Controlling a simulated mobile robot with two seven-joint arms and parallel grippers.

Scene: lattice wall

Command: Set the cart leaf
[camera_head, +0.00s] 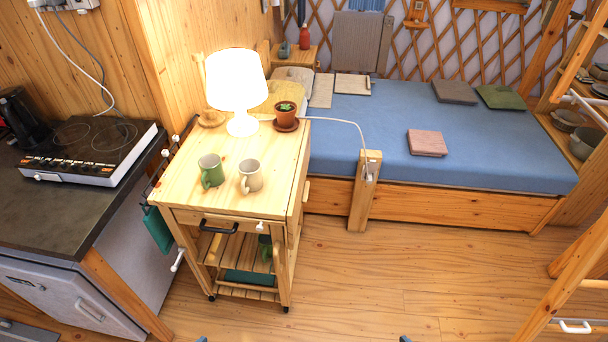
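The wooden cart (222,222) stands in the middle left, on small dark wheels. Its top is flat and light, with a drawer and black handle on the front. A narrow wooden panel, which looks like the cart leaf (299,178), hangs down along the right side of the cart, with a small wooden knob on it. The leaf is seen at a steep angle, so its lower edge and any support are hard to make out. Neither of my grippers can be made out; only two small bluish bits show at the bottom edge.
A lit lamp (236,88), a potted plant (286,113), a green mug (211,170) and a beige mug (250,176) stand on the cart. A blue bed (370,130) with a wooden post (364,190) is to the right. The floor (400,270) right of the cart is clear.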

